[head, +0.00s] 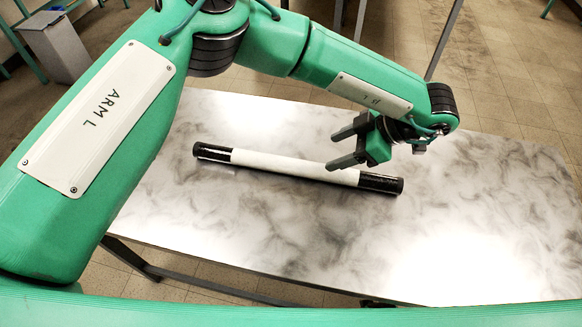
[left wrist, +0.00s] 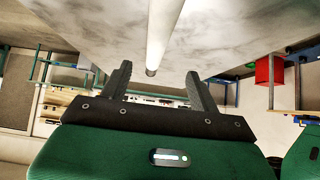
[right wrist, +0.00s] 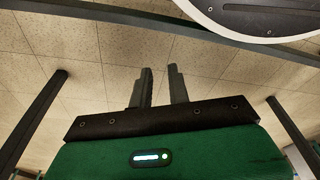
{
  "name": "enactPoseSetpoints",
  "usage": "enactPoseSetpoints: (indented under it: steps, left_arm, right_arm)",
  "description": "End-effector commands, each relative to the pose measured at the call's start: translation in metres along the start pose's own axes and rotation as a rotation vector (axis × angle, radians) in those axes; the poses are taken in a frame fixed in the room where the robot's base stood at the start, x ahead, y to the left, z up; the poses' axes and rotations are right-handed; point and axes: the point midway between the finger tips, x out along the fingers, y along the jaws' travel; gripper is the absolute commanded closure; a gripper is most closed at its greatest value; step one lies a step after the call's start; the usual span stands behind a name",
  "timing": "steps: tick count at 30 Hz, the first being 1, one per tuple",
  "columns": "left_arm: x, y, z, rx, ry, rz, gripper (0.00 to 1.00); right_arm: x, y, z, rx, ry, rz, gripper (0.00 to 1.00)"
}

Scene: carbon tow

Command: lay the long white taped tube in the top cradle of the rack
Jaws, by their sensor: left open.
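The long white tube (head: 290,165) lies flat on the table, with black bands at both ends. My left gripper (head: 331,150) is open and empty, its fingers above and beside the tube's right half. In the left wrist view the tube (left wrist: 163,32) runs away from the camera between the open fingers (left wrist: 159,70), not gripped. My right gripper (right wrist: 160,68) shows only in the right wrist view, its fingers a little apart with nothing between them. I cannot make out the rack's top cradle in any view.
The marbled table (head: 480,220) is otherwise bare, with free room around the tube. A grey bin (head: 58,48) stands on the tiled floor at the far left. A red box (left wrist: 265,70) shows at the right of the left wrist view. The right wrist view shows floor tiles (right wrist: 85,60).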

Motion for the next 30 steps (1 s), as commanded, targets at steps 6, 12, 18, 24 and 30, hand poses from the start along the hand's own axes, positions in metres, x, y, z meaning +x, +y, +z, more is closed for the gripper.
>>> enactPoseSetpoints:
  steps: [6, 12, 18, 24, 30]
  left_arm:
    - [0.044, -0.001, -0.001, 0.001, -0.002, -0.004, 0.38]
    - [0.067, 0.0, 0.0, -0.001, -0.004, -0.002, 0.38]
    - [0.08, 0.002, -0.001, -0.002, -0.004, -0.004, 0.38]
    - [0.107, 0.005, -0.001, -0.002, -0.004, -0.004, 0.38]
    - [0.121, 0.005, -0.001, -0.003, -0.004, -0.003, 0.38]
  right_arm:
    - [0.012, 0.002, 0.009, -0.003, -0.003, 0.003, 0.82]
    - [0.019, 0.003, 0.015, -0.005, -0.004, 0.004, 0.82]
    - [0.026, 0.004, 0.024, -0.007, -0.008, 0.006, 0.82]
    - [0.041, 0.006, 0.039, -0.011, -0.011, 0.009, 0.82]
    - [0.046, 0.007, 0.045, -0.012, -0.01, 0.01, 0.82]
